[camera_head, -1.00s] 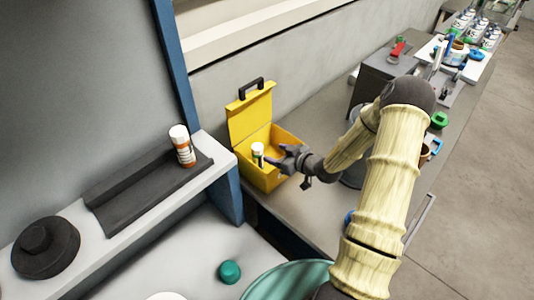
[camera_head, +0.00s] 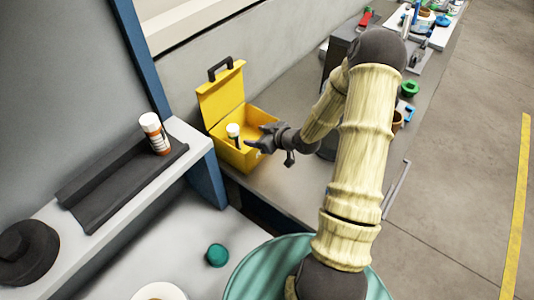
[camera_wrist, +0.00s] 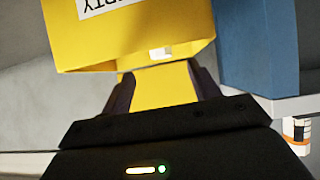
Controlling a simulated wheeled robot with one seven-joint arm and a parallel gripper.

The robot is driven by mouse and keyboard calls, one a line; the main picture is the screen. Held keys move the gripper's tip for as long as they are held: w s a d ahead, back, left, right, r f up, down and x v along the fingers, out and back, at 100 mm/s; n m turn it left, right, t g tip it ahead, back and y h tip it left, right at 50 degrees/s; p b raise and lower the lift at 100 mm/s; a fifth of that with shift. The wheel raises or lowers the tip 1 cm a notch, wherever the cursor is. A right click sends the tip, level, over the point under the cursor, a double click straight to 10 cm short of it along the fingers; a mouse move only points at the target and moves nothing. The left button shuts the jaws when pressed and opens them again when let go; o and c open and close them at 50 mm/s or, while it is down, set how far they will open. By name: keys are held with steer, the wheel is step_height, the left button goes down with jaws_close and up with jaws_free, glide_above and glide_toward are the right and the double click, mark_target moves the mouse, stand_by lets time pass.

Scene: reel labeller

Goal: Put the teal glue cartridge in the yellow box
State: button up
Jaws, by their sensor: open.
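The yellow box (camera_head: 243,157) stands open on the grey bench, its lid raised at the back. A small white-capped cartridge (camera_head: 234,135) stands roughly upright inside it; its body looks dark, and its teal colour cannot be made out clearly. Its lower part is hidden by the box. My gripper (camera_head: 257,139) is at the box's right side, open and empty, its fingers pointing left towards the cartridge. In the wrist view, the open fingers (camera_wrist: 163,82) have yellow box surface (camera_wrist: 125,40) between and ahead of them, and a small whitish patch shows beyond.
A white-capped orange-labelled bottle (camera_head: 155,134) stands on a dark tray (camera_head: 115,190) on the left shelf. A blue post (camera_head: 142,55) rises left of the box. A teal round piece (camera_head: 218,255) lies on the lower white surface. Bench between box and grey block is clear.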

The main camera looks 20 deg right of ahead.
steer(key=s+a+r+m+g+h, duration=0.1)
steer(key=s+r+m+g+h, duration=0.2)
steer(key=s+r, duration=0.3)
steer(key=s+a+r+m+g+h, duration=0.2)
steer(key=s+r, duration=0.5)
steer(key=s, duration=0.8)
steer(key=m+g+h, duration=0.1)
steer(key=g, duration=0.1)
steer(key=shift+s+a+m+g, duration=0.15)
steer(key=shift+s+m+g, duration=0.05)
steer(key=shift+m+g, duration=0.1)
steer(key=shift+r, duration=0.1)
